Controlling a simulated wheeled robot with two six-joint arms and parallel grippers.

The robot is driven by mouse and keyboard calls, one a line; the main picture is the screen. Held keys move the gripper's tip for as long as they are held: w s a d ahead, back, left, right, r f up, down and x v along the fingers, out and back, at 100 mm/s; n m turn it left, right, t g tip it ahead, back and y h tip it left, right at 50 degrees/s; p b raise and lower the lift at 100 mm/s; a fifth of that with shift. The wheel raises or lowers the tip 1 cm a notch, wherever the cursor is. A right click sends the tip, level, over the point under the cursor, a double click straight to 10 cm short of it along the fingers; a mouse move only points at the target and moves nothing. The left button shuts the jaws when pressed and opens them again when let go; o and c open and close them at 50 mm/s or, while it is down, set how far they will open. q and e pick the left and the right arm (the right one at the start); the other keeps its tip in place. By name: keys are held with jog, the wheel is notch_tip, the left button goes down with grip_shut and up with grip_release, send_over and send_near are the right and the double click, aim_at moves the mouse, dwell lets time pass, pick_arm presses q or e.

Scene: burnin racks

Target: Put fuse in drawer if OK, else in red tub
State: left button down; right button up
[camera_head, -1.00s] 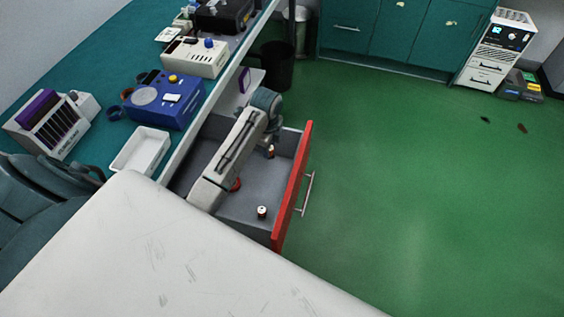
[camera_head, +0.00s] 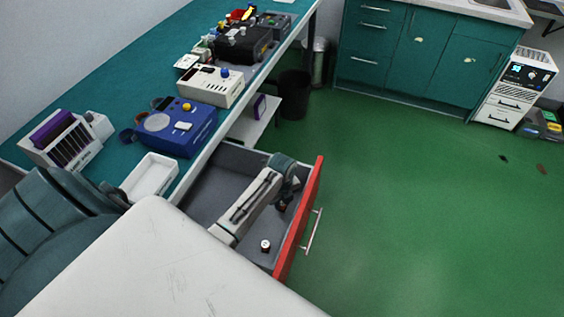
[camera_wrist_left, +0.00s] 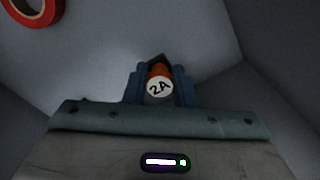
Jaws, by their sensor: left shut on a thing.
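My left gripper (camera_head: 287,199) is inside the open drawer (camera_head: 205,187), near its red front. In the left wrist view the gripper (camera_wrist_left: 160,72) is shut on a fuse (camera_wrist_left: 160,86) with an orange-brown body. The fuse's white end cap, marked "2A", faces the camera. A second fuse (camera_head: 265,245) with a pale top stands apart on the drawer floor, nearer the front corner. Whether the held fuse touches the floor cannot be told. My right gripper is not in view.
On the bench are a white tray (camera_head: 150,178), a blue instrument (camera_head: 176,127), a cream meter (camera_head: 211,86) and a rack (camera_head: 67,139). The green floor right of the drawer is clear.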

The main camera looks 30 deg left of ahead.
pick_arm(q)
jog(key=shift+f, duration=0.7)
jog(key=shift+f, duration=0.15)
jog(key=c, duration=1.2)
grip_release()
notch_tip(320, 180, up, 11)
jog(key=shift+w+r+b, duration=0.1)
jog(key=shift+r+b, duration=0.05)
jog(key=shift+b, duration=0.25)
jog(key=shift+r, duration=0.55)
